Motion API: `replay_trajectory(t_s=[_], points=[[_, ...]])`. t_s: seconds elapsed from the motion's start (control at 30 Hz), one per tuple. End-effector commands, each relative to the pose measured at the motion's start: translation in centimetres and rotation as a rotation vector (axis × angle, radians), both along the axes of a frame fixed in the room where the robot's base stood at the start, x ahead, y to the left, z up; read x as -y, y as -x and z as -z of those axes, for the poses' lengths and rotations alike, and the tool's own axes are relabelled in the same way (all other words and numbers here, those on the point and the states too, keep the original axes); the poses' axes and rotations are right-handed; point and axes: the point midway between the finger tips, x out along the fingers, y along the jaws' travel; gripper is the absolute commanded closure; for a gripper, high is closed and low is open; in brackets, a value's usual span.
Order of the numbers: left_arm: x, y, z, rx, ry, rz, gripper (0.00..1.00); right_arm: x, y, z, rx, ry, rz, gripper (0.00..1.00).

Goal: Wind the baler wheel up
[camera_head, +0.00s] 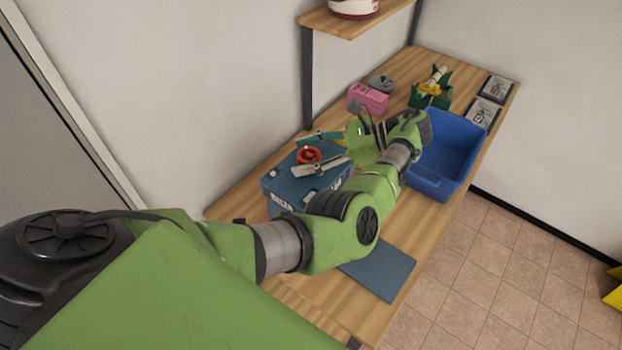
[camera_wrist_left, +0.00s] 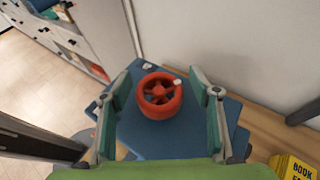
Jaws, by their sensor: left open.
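The red baler wheel (camera_head: 309,155) sits on top of the blue baler (camera_head: 285,187), which stands on the wooden bench. My left gripper (camera_head: 316,154) is open, with one finger on each side of the wheel. In the left wrist view the spoked wheel (camera_wrist_left: 158,96) lies between the two teal-padded fingers of my left gripper (camera_wrist_left: 160,88). A gap shows between the wheel and each finger. A small pale knob (camera_wrist_left: 177,82) stands at the wheel's upper right rim. My arm hides part of the baler in the head view. My right gripper is out of view.
The bench (camera_head: 447,212) also holds a blue bin (camera_head: 440,183), a pink holder (camera_head: 366,99), a green box (camera_head: 430,101) and a flat blue mat (camera_head: 379,268). A shelf (camera_head: 355,22) hangs on the wall behind. Tiled floor (camera_head: 490,265) lies open at right.

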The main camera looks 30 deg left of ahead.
Motion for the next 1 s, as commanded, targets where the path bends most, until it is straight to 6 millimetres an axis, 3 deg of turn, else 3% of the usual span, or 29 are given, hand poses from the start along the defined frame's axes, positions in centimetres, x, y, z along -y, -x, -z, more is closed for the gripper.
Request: replay_trajectory(t_s=[0.57,1.0], points=[[0.37,-0.18,-0.05,0.007,0.005,0.239,0.44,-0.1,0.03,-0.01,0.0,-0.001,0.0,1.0],[0.52,-0.26,-0.02,0.004,0.007,0.53,0.44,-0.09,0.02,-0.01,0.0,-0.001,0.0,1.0]])
